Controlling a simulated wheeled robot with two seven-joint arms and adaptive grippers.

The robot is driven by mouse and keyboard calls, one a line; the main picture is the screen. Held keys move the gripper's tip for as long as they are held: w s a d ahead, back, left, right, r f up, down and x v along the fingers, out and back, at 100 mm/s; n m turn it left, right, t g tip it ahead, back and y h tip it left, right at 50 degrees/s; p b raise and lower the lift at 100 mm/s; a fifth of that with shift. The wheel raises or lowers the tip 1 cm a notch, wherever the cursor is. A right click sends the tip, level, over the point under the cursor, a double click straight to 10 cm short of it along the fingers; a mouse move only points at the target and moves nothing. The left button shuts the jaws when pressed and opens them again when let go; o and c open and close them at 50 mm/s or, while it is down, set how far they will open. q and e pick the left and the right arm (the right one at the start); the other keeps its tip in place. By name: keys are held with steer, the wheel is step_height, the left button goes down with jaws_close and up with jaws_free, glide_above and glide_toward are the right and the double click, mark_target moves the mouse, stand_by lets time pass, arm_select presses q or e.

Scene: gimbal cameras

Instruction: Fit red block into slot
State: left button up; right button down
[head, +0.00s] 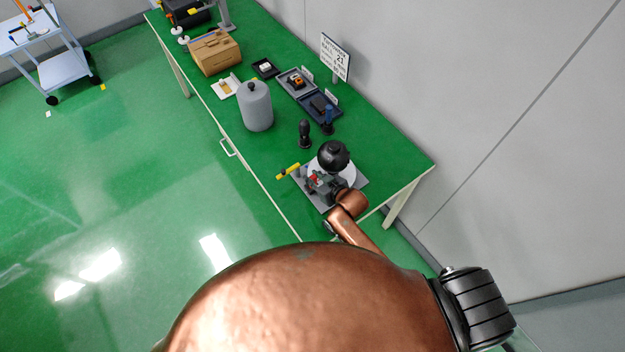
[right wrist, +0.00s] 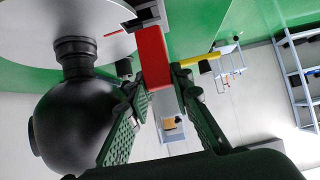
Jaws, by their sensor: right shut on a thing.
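The red block (right wrist: 152,55) is a long bar between the fingers of my right gripper (right wrist: 160,78), which is shut on it. Its far end is at or close to a grey and black fitting (right wrist: 146,16) beside a white disc; I cannot tell whether it is inside a slot. In the head view the red block (head: 314,178) is a small patch by my right gripper (head: 321,184), over a grey base plate (head: 356,180). A black ball-shaped gimbal camera (head: 333,154) stands on the white disc right beside it. My left gripper is out of view.
A yellow-handled tool (head: 289,171) lies near the plate on the green table (head: 385,154). A dark upright piece (head: 304,134), a grey canister (head: 256,106), trays (head: 320,108) and a cardboard box (head: 216,53) stand farther back. The table's front edge is close.

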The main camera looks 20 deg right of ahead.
mark_target(316, 182)
steer(key=shift+w+d+f, duration=0.15)
steer(key=shift+w+f, duration=0.7)
steer(key=shift+f, duration=0.15)
step_height(316, 182, down, 3)
steer(key=shift+s+f, duration=0.25)
steer(key=shift+f, duration=0.1)
steer(key=c, duration=2)
jaws_free()
steer(key=shift+f, duration=0.15)
steer(key=shift+o, duration=1.4)
steer(key=shift+w+r, duration=0.2)
steer(key=shift+r, duration=0.1)
